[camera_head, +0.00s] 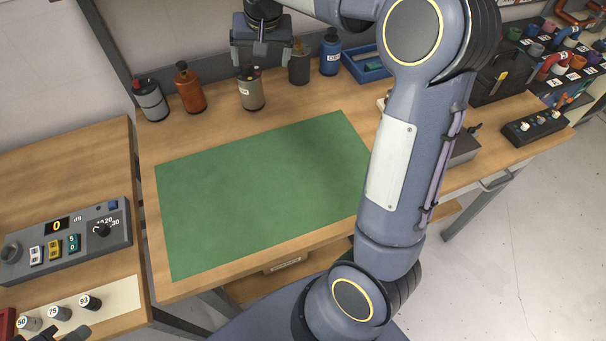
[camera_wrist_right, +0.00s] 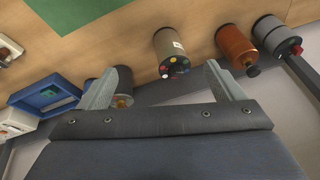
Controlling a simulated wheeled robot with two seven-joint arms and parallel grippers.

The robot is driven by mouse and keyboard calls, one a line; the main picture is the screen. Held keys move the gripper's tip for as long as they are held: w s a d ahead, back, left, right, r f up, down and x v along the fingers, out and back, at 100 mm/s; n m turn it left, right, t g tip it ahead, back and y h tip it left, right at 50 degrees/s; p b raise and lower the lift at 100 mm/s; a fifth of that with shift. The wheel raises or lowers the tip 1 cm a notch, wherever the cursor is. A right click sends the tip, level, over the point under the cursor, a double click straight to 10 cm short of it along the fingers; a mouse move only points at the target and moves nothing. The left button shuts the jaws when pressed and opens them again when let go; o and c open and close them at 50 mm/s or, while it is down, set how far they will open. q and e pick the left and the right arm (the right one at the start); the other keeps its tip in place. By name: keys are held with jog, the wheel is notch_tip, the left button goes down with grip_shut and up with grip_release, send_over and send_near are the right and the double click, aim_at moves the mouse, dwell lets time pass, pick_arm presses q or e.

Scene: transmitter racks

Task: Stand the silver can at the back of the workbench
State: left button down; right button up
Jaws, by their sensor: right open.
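Several containers stand upright along the back of the workbench (camera_head: 152,180). At the far left is a silver-grey can with a dark band (camera_head: 150,101), also in the right wrist view (camera_wrist_right: 277,36). A paler grey can with coloured tops (camera_head: 251,94) stands nearer the middle; it shows in the wrist view (camera_wrist_right: 166,46). I cannot tell for sure which is the silver can. My right gripper (camera_head: 263,60) is above the back row, open and empty; its fingers (camera_wrist_right: 162,88) are apart, with the coloured-top can beyond the gap. A dark part at the bottom left edge may be my left gripper (camera_head: 76,334).
An orange bottle (camera_head: 188,89), a dark grey can (camera_head: 299,66), a blue bottle (camera_head: 330,55) and a blue tray (camera_head: 362,66) share the back row. The green mat (camera_head: 260,190) is bare. My right arm hides part of the bench.

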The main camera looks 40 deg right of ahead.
jog(key=s+a+n+t+y, duration=0.1)
jog(key=s+a+n+y, duration=0.2)
jog(key=s, duration=1.5)
jog(key=s+a+f, duration=0.3)
jog(key=s, duration=0.3)
jog(key=s+a+f+n+y, duration=0.1)
jog(key=s+a+f, duration=0.2)
jog(key=s, duration=0.3)
jog(key=shift+s+a+t, duration=0.3)
jog(key=shift+s+a, duration=0.05)
jog(key=shift+a, duration=0.4)
jog(key=shift+c, duration=0.5)
